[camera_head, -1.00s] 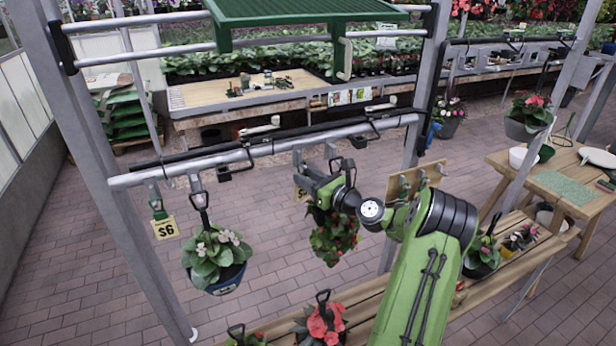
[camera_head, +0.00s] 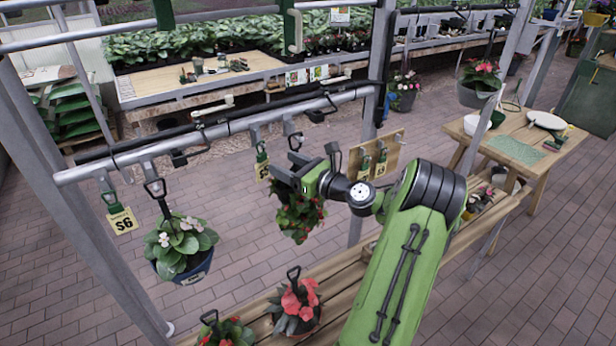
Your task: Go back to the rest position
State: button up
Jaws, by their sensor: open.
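My gripper (camera_head: 287,178) is at the end of my green arm, below the grey rail (camera_head: 215,133). Its dark jaws are open and point left. A plant with red flowers (camera_head: 298,218) shows just below and behind the jaws; its hanger is mostly hidden by my gripper, so I cannot tell whether they touch. A metal hook (camera_head: 295,141) on the rail is above the jaws.
A white-flowered plant in a blue pot (camera_head: 183,249) hangs at the left beside a $6 tag (camera_head: 122,221). A wooden bench (camera_head: 255,305) below holds red-flowered pots (camera_head: 297,306). A wooden table (camera_head: 530,145) stands at right. Brick floor is open beyond the rail.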

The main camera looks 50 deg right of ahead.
jog(key=s, duration=0.9)
jog(key=shift+d+b, duration=0.2)
jog(key=shift+b, duration=0.2)
jog(key=shift+w, duration=0.1)
jog(key=w+a+f+n+g+y+b, duration=0.15)
jog(key=a+n+g, duration=0.35)
jog(key=a+n, duration=0.65)
jog(key=w+a+f+n+g+y+b, duration=0.1)
jog(key=w+a+f+n+g+y, duration=0.15)
jog(key=a+n+g, duration=0.8)
jog(key=s+a+n+t+h+b, duration=0.1)
jog(key=s+a+n+h, duration=0.1)
jog(key=s+a+n, duration=0.3)
jog(key=s+a+n+t+h, duration=0.2)
jog(key=s+a+n, duration=0.4)
jog(key=s, duration=0.7)
jog(key=shift+s+n+h+b, duration=0.15)
jog(key=shift+n+h+b, duration=0.3)
jog(key=shift+n, duration=0.75)
